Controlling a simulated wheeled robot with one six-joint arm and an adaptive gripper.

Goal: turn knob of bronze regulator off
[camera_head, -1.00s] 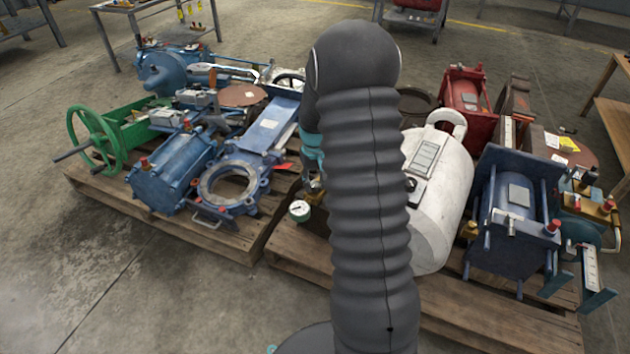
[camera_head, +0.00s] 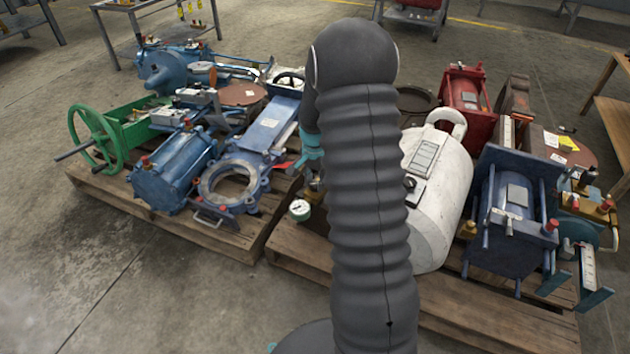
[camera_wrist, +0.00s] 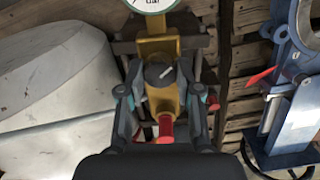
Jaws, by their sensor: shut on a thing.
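The bronze regulator (camera_wrist: 158,48) is in the middle of the wrist view, a brass-coloured body with a red part (camera_wrist: 166,126) at its near end. Its round white gauge (camera_wrist: 152,4) is cut by the top edge; the gauge also shows in the head view (camera_head: 300,210). The dark knob (camera_wrist: 163,74) carries a pale line that lies at a slant. My gripper (camera_wrist: 161,76) is shut on the knob, one finger on each side. In the head view my arm hides most of the regulator and the gripper's fingertips.
A white tank (camera_head: 440,200) lies close beside the regulator on the wooden pallet (camera_head: 300,262). A blue flanged valve (camera_head: 232,205) stands on the neighbouring pallet. Blue machinery (camera_head: 510,225) is at the right. Open concrete floor lies in front and to the left.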

